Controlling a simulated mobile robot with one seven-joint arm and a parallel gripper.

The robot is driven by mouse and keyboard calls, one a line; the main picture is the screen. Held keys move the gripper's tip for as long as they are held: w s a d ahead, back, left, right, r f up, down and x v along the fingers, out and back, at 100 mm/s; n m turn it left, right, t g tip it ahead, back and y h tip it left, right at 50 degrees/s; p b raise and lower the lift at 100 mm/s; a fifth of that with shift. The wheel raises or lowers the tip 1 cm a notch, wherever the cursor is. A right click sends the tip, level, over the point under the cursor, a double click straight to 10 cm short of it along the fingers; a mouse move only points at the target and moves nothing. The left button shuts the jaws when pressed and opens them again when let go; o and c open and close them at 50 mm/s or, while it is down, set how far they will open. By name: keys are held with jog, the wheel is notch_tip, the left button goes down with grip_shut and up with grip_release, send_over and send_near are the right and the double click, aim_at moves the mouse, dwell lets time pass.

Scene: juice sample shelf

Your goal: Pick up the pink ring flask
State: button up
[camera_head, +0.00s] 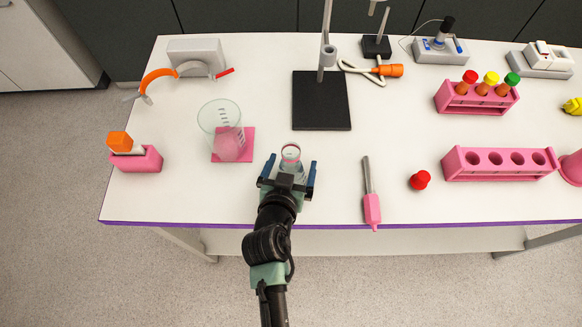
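A small clear flask (291,153) with a pinkish-red ring at its mouth stands on the white bench near the front edge. My gripper (291,165) reaches over the front edge. Its two blue fingers are spread wide, one to the left and one to the right of the flask. A gap shows between each finger and the glass. The lower part of the flask is partly hidden by my gripper, so I cannot tell how low the fingers are against it.
A large beaker (220,118) on a pink pad (247,145) stands to the left. A black stand base (321,115) is behind the flask. A pink-handled tool (371,207), red stopper (420,180) and pink racks (500,176) lie to the right. Bare bench surrounds the flask.

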jog(key=shift+x, duration=0.95)
jog(key=shift+r, duration=0.1)
grip_shut()
